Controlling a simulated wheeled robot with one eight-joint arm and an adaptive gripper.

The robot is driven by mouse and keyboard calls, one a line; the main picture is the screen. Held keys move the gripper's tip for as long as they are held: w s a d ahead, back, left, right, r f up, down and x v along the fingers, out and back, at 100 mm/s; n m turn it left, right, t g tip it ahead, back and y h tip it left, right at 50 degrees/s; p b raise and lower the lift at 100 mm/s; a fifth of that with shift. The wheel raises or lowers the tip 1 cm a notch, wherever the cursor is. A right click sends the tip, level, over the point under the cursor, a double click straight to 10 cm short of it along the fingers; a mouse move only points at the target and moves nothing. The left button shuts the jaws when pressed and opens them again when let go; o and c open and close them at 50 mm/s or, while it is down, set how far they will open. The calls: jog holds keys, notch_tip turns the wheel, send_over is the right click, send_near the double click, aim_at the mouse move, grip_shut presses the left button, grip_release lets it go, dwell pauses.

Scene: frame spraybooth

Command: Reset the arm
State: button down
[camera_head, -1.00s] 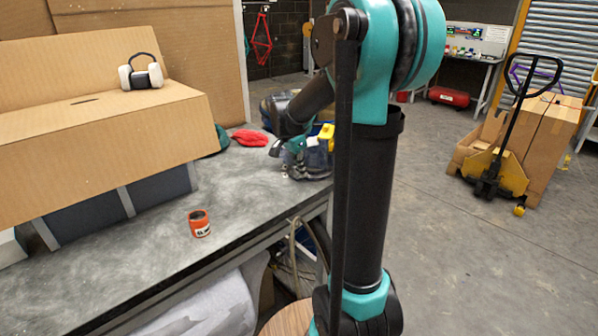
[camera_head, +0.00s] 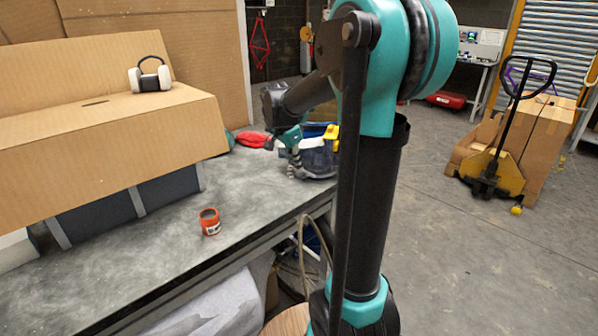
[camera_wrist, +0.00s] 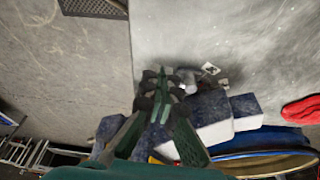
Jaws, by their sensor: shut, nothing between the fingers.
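My gripper (camera_head: 294,163) hangs over the far right end of the grey workbench (camera_head: 150,255), in front of a blue container with a yellow part (camera_head: 320,158). In the wrist view my gripper (camera_wrist: 160,78) has its dark green fingers drawn together at the tips, with nothing between them. My arm reaches forward from a raised teal elbow, bent down toward the bench. Blue and white items lie just behind the fingers in the wrist view. I cannot tell whether the fingers touch them.
An orange can (camera_head: 210,221) stands near the bench's front edge. White ear defenders (camera_head: 150,76) sit on a cardboard box (camera_head: 110,120). A red cloth (camera_head: 252,139) lies at the back of the bench. A yellow pallet jack (camera_head: 492,172) stands right, with open floor before it.

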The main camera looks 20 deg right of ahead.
jog(key=v, duration=0.6)
jog(key=s+a+f+n+t+y, duration=0.1)
jog(key=s+f+n+t+y, duration=0.2)
jog(key=s+f+n, duration=1)
jog(key=s+f, duration=0.7)
jog(key=s, duration=0.1)
jog(key=shift+s+a+f+n, duration=0.2)
jog(key=shift+s+f+n, duration=0.1)
jog(key=shift+s+f, duration=0.05)
